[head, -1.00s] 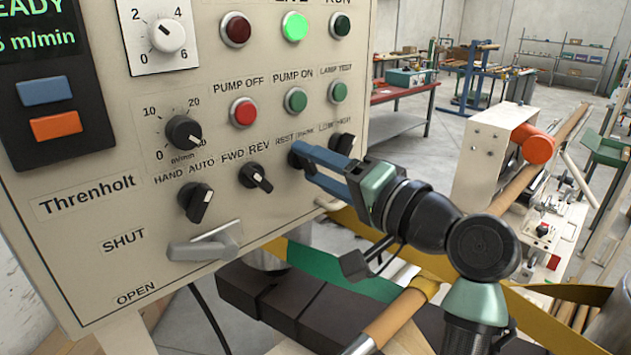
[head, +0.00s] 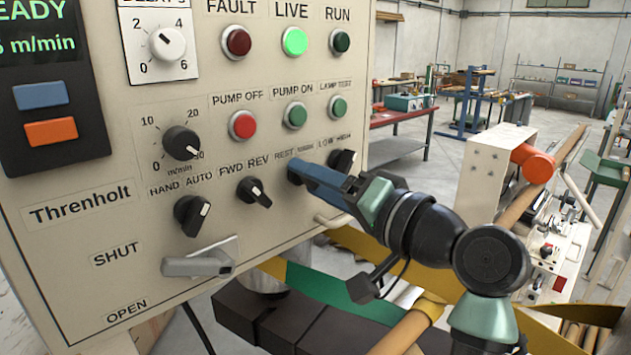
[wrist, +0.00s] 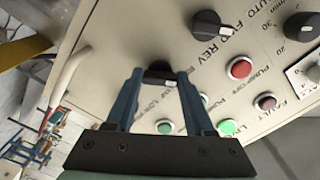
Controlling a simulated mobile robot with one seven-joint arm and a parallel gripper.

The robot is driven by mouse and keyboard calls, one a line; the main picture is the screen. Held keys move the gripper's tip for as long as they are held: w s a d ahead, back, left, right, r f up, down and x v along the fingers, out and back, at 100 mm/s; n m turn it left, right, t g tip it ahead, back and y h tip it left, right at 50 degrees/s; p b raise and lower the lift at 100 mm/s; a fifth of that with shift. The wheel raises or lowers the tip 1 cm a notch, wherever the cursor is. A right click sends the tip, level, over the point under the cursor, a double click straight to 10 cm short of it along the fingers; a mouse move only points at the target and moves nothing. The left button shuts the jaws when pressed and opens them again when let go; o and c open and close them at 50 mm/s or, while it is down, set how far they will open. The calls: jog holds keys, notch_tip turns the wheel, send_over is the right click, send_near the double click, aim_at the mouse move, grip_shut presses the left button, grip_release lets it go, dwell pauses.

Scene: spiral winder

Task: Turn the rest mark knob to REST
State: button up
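The rest mark knob (wrist: 158,73) is a black knob, seen in the wrist view between the tips of my two blue fingers. In the head view my fingers cover most of it, and the REST label shows just above. My gripper (wrist: 160,77) is at the panel with one finger on each side of the knob. The gaps are very small, and I cannot tell whether the fingers press on it. In the head view my gripper (head: 300,172) reaches in from the right. The knob's pointer direction is not clear.
The FWD REV knob (head: 254,192) is close on the left and the LOW HIGH knob (head: 342,161) close on the right. The PUMP ON button (head: 295,115) and lamp test button (head: 338,106) sit above. A grey lever (head: 198,262) is lower left. A yellow strap (head: 385,262) runs below my arm.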

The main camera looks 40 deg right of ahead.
jog(key=o, duration=0.4)
jog(key=s+d+b, duration=0.1)
jog(key=s+b, duration=0.2)
jog(key=s, duration=1)
jog(key=shift+d+b, duration=0.35)
jog(key=shift+d, duration=0.05)
